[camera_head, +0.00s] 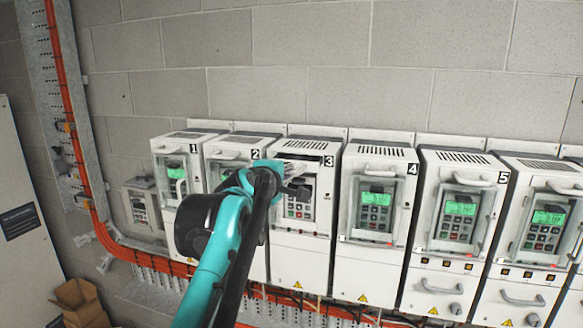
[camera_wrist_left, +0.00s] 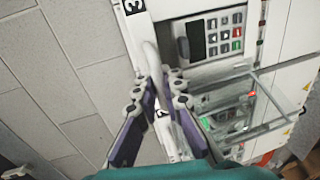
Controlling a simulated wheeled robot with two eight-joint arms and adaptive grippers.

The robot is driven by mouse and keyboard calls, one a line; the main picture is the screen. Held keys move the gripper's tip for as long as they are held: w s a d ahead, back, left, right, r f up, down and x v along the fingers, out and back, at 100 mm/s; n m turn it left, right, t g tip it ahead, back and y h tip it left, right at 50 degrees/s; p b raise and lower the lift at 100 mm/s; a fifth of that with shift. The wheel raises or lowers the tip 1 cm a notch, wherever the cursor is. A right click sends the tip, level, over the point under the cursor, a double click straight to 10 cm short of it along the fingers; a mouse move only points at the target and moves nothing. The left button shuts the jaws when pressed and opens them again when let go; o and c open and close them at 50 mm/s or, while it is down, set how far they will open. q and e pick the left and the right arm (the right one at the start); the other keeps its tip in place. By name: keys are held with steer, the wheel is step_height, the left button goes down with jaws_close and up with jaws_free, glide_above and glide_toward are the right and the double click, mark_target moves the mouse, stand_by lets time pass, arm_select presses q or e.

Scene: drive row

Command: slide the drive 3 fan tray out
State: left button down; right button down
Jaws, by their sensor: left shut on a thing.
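Drive 3 (camera_head: 300,245) stands in the middle of the row in the head view, with a dark strip below its top vents. A grey slatted part, apparently the fan tray (camera_head: 318,166), shows there beside my gripper; how far out it sits I cannot tell. My left gripper (camera_head: 291,184) is in front of the upper part of drive 3 and covers some of it. In the left wrist view its purple-padded fingers (camera_wrist_left: 166,98) are shut on a pale curved handle (camera_wrist_left: 152,58), near the label 3. My right gripper is not in view.
Drive 2 (camera_head: 222,158) stands close on the left and drive 4 (camera_head: 375,255) close on the right. Both have clear keypad covers. Orange cables (camera_head: 150,252) run along the wall and below the row. An open cardboard box (camera_head: 82,300) lies at lower left.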

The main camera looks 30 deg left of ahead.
arm_select(q)
steer(key=c, duration=1.6)
jaws_free()
steer(key=v, duration=1.2)
